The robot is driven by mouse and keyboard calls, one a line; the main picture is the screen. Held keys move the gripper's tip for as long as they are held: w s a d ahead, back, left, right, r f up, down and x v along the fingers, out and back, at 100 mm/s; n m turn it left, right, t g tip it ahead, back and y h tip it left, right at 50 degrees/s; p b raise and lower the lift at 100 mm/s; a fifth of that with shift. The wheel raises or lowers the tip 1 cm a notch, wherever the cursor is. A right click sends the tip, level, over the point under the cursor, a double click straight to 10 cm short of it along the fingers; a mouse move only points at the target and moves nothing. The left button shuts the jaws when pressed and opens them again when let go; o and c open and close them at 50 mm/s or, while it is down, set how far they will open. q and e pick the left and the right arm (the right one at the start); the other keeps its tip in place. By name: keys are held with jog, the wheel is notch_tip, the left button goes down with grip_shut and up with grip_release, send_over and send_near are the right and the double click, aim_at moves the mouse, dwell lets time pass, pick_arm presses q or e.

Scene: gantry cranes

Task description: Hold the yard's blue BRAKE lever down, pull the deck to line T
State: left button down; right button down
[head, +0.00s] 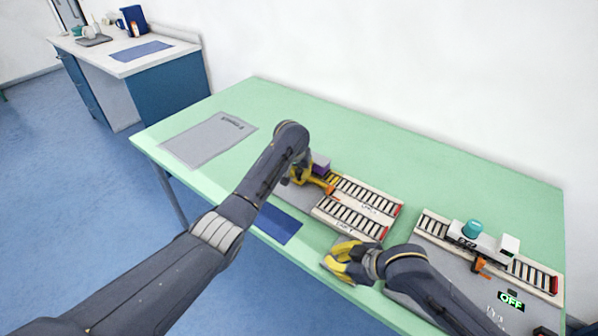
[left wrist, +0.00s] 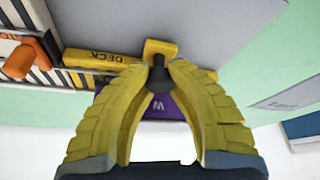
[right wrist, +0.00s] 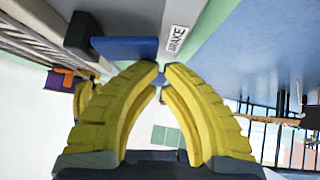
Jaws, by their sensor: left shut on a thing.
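My left gripper (head: 303,178) is shut on the dark knob (left wrist: 158,72) of the yellow deck (left wrist: 100,59), which carries the word DECK. The deck also shows in the head view (head: 318,182), at the left end of the tracks. A purple block marked W (left wrist: 172,106) is beside it. My right gripper (head: 338,262) is shut at the table's front edge. In the right wrist view its tips (right wrist: 163,72) are at the edge of the blue lever (right wrist: 128,48), beside a BRAKE label (right wrist: 177,39). Whether they press it cannot be told. Line T cannot be read.
Striped tracks (head: 365,193) lie right of the deck. A second track holds a white carriage (head: 484,244) with a teal cylinder (head: 472,228); an OFF display (head: 511,300) is in front. A blue mat (head: 278,223) and grey sheet (head: 210,139) lie left.

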pick_arm(q)
jog(key=shift+s+a, duration=0.25)
pick_arm(e)
jog(key=shift+f, duration=0.1)
pick_arm(q)
jog(key=s+a, duration=0.4)
jog(key=s, duration=0.1)
jog(key=s+a, duration=0.2)
jog(key=s, duration=0.1)
jog(key=shift+s+a, duration=0.15)
jog(key=shift+a, duration=0.1)
jog(key=c, duration=1.4)
grip_release()
jog(key=shift+r, duration=0.1)
jog(key=shift+s+d+r, duration=0.1)
jog(key=shift+s+r, duration=0.15)
jog(key=shift+r, duration=0.2)
jog(key=shift+v, duration=3.25)
